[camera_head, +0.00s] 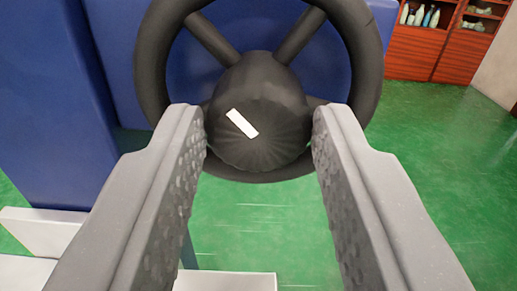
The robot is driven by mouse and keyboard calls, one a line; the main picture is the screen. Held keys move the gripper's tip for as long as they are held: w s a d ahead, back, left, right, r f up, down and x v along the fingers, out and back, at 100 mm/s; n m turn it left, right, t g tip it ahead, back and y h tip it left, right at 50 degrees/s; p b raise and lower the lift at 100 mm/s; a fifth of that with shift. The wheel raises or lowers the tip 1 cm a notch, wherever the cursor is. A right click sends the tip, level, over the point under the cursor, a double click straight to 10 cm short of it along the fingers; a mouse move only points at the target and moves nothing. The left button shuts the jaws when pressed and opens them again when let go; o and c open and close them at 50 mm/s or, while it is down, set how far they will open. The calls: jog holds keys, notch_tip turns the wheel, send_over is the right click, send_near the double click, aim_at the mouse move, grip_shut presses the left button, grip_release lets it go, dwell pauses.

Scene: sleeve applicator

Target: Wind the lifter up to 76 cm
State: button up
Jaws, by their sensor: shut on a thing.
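A black handwheel (151,60) with thick spokes is at the top middle of the head view. At its centre is a dark ribbed knob (262,85) with a white bar mark that slants down to the right. My gripper (260,122) has one grey finger on each side of the knob and is shut on it. The wheel sits in front of a blue body (110,60), which looks like part of the lifter. The wheel's top edge is out of view. No height scale or reading shows.
White slabs (225,281) lie low, at the bottom middle and lower left. The green floor (440,150) is clear on the right. A red-brown cabinet (415,65) with bottles on its shelf stands at the back right, beside a pale wall (497,70).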

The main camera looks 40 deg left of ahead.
jog(key=m+p, duration=0.2)
jog(key=m, duration=0.2)
jog(key=shift+f, duration=0.15)
jog(key=m+p, duration=0.1)
jog(key=m, duration=0.2)
jog(key=shift+m+p, duration=0.3)
jog(key=m+p, duration=0.1)
jog(key=m, duration=0.2)
jog(key=shift+f+m, duration=0.1)
jog(key=shift+m, duration=0.2)
jog(key=m+p, duration=0.1)
jog(key=m, duration=0.2)
jog(key=shift+m, duration=0.3)
jog(key=m+p, duration=0.1)
jog(key=m, duration=0.4)
jog(key=shift+f, duration=0.1)
jog(key=m, duration=0.6)
jog(key=shift+m, duration=0.3)
